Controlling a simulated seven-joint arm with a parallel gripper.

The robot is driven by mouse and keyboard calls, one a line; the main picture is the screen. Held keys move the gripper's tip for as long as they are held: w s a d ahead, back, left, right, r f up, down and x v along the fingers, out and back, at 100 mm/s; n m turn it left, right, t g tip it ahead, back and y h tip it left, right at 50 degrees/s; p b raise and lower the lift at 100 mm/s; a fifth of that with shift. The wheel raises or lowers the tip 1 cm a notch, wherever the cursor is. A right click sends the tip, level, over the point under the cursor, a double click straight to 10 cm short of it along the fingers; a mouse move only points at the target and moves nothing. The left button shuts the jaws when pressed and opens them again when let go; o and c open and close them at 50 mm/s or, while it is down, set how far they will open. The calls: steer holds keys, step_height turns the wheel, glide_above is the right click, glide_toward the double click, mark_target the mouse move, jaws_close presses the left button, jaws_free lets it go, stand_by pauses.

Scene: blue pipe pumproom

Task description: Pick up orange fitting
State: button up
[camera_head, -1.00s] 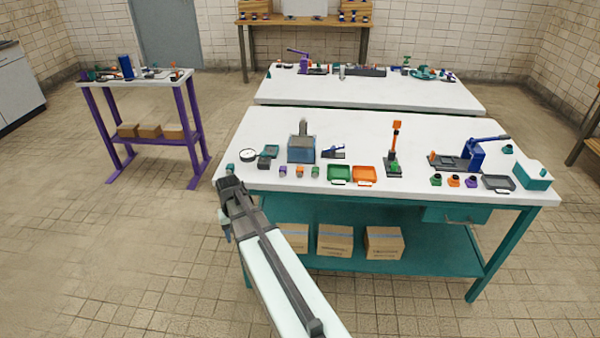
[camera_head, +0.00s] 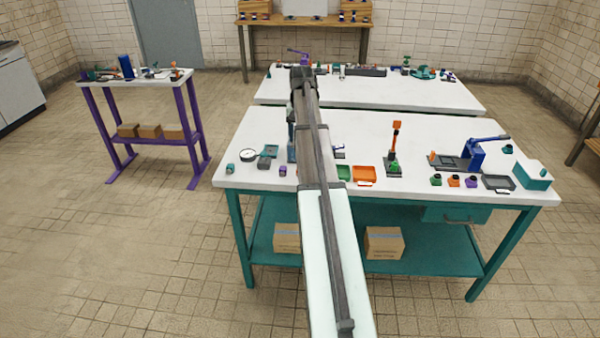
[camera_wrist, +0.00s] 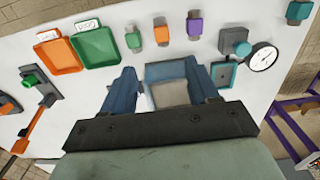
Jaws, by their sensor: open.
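The small orange fitting (camera_wrist: 161,30) lies on the white worktop in the wrist view, in a row between a green fitting (camera_wrist: 133,37) and a purple fitting (camera_wrist: 194,25). In the head view my arm hides it. My gripper (camera_head: 303,76) is raised over the table, and its dark bar crosses the lower middle of the wrist view. The gripper is open and empty, apart from the orange fitting, over the blue box-shaped device (camera_wrist: 178,71).
A green tray (camera_wrist: 97,47) and an orange tray (camera_wrist: 58,56) sit beside the fittings. A round gauge (camera_wrist: 262,57) is on the other side. An orange-handled press (camera_head: 395,150) and a blue lever device (camera_head: 474,152) stand to the right on the worktop (camera_head: 430,135).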

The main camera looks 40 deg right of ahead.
steer(key=f, duration=1.3)
steer(key=shift+a, duration=0.25)
jaws_close()
